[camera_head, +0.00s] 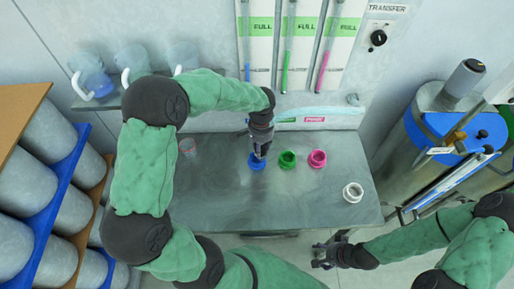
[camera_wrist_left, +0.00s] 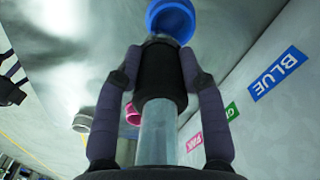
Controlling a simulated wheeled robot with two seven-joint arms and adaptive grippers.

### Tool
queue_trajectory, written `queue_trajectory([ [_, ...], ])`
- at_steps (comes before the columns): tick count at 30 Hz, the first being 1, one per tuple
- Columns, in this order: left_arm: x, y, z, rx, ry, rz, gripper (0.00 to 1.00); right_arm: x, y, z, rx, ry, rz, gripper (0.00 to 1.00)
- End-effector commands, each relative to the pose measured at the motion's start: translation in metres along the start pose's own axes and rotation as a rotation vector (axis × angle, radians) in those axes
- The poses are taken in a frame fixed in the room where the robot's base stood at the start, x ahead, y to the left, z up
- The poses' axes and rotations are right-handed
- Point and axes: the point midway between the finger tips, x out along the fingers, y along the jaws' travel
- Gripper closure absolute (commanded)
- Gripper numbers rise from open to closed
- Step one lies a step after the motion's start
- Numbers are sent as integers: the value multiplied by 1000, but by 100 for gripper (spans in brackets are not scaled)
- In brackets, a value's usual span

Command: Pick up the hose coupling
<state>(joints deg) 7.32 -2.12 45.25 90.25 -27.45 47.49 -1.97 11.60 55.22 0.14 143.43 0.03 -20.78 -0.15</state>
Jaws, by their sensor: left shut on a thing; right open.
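The hose coupling (camera_wrist_left: 160,80), a pale metal cylinder with a black sleeve, sits between the fingers of my left gripper (camera_head: 259,150) in the left wrist view. The gripper is shut on it. A blue ring (camera_head: 256,163) lies at the gripper's tip over the bench; it also shows beyond the coupling's far end in the left wrist view (camera_wrist_left: 171,18). I cannot tell whether the coupling touches the ring. My right gripper (camera_head: 323,255) is open and empty past the bench's front edge.
A green ring (camera_head: 288,159), a pink ring (camera_head: 317,158) and a white ring (camera_head: 353,192) stand on the metal bench (camera_head: 220,210). A blue-topped drum (camera_head: 440,125) stands at right, a shelf of containers (camera_head: 30,185) at left. The bench's front is clear.

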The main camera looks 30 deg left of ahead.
Motion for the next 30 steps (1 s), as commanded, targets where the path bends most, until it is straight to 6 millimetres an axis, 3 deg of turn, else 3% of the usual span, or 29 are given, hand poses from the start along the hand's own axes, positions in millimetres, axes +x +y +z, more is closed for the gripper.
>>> queue_trajectory([
  [6, -46, 35, -3, 4, 8, -2, 100, -8, -3, 0, 0, 0, 0, 36],
  [12, -63, 81, -5, 5, 5, -2, 100, -12, -4, 0, 0, 0, 0, 36],
  [16, -72, 102, -5, 4, 4, -2, 100, -13, -5, 0, 0, 0, 0, 36],
  [22, -79, 118, -6, 0, 3, -1, 100, -14, -5, 0, 0, 0, 0, 36],
  [30, -80, 122, -6, -2, 3, -1, 100, -14, -5, 1, 0, 0, 0, 36],
])
